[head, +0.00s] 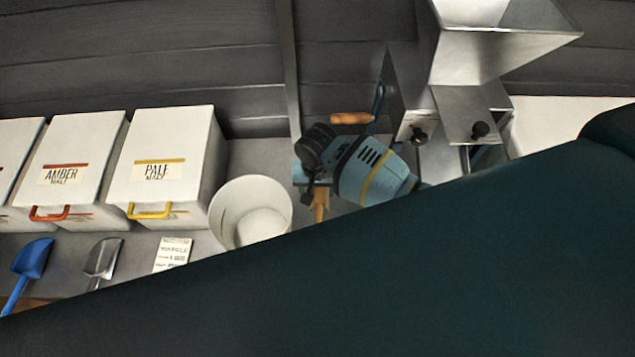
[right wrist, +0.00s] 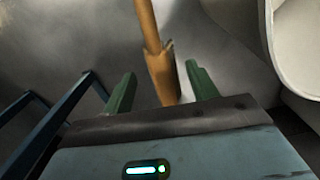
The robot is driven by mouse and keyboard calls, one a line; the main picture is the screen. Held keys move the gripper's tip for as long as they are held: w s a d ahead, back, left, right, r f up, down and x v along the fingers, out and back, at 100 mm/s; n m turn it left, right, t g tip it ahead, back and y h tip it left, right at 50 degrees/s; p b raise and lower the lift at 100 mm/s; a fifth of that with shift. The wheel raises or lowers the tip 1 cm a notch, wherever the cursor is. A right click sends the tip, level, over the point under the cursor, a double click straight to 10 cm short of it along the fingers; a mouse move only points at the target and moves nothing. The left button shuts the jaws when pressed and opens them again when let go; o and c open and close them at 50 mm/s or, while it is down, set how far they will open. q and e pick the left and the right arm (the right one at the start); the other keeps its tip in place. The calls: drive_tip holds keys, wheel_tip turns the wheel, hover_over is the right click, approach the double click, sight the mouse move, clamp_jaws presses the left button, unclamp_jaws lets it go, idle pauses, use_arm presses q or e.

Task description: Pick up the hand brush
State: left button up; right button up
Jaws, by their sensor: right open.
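The hand brush (right wrist: 150,28) shows in the right wrist view as a wooden piece running from the top edge down between the two green fingers of my right gripper (right wrist: 160,85). Its lower end widens and passes out of sight behind the gripper body. The fingers are open, one on each side, with gaps to the wood. In the head view a short wooden part of the brush (head: 320,204) shows just below my right gripper (head: 318,184). The rest is hidden by my gripper and arm. My left gripper is not in view.
A white bucket (head: 227,213) stands left of the brush. A metal mill (head: 440,110) with a wooden crank handle (head: 350,118) stands behind and right. Malt bins (head: 170,140), a blue scoop (head: 33,258), a metal scoop (head: 103,257) and a card (head: 173,254) are left. A dark shape hides the foreground.

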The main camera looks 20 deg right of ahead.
sight(319, 202)
drive_tip(key=shift+s+f, duration=0.1)
drive_tip(key=shift+f, duration=0.25)
drive_tip(key=shift+f+b, duration=0.3)
drive_tip(key=shift+f, duration=0.6)
drive_tip(key=shift+s+d+f+b, duration=0.1)
drive_tip(key=shift+f+b, duration=0.2)
drive_tip(key=shift+f, duration=0.8)
drive_tip(key=shift+s+d+f+b, duration=0.1)
drive_tip(key=shift+f+b, duration=0.15)
drive_tip(key=shift+f, duration=1.35)
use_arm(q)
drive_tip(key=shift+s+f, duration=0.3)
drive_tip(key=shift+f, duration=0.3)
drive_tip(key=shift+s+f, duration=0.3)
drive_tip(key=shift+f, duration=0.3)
use_arm(e)
drive_tip(key=shift+c, duration=0.2)
drive_tip(key=c, duration=1.1)
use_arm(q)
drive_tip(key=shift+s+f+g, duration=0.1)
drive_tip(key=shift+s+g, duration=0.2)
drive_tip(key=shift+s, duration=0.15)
